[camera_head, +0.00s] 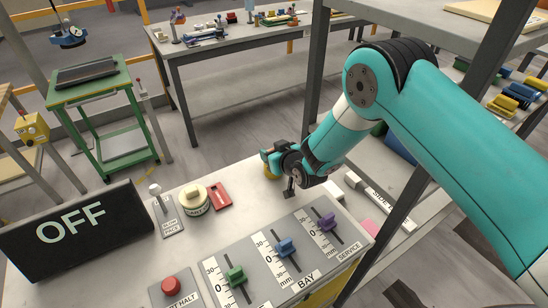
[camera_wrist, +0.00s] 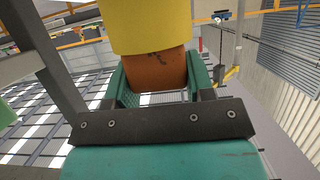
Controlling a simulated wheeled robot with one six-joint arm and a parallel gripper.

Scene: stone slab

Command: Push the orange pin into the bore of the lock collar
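My gripper (camera_head: 268,159) is at the end of my arm, above the far right part of the slab (camera_head: 240,228). In the wrist view, its two teal fingers stand either side of an orange pin (camera_wrist: 155,70) and appear closed on it. A wider yellow part (camera_wrist: 150,25) sits at the pin's far end, and a bit of yellow shows below the fingers in the head view. A round cream-yellow piece (camera_head: 194,199), probably the lock collar, stands on the slab to the left of my gripper, apart from it. I cannot make out its bore clearly.
A red block (camera_head: 220,196) lies close to the right of the round piece. A lever plate (camera_head: 167,216) is at its left, beside a black OFF sign (camera_head: 75,228). A slider panel (camera_head: 283,255) and red button (camera_head: 171,286) are in front.

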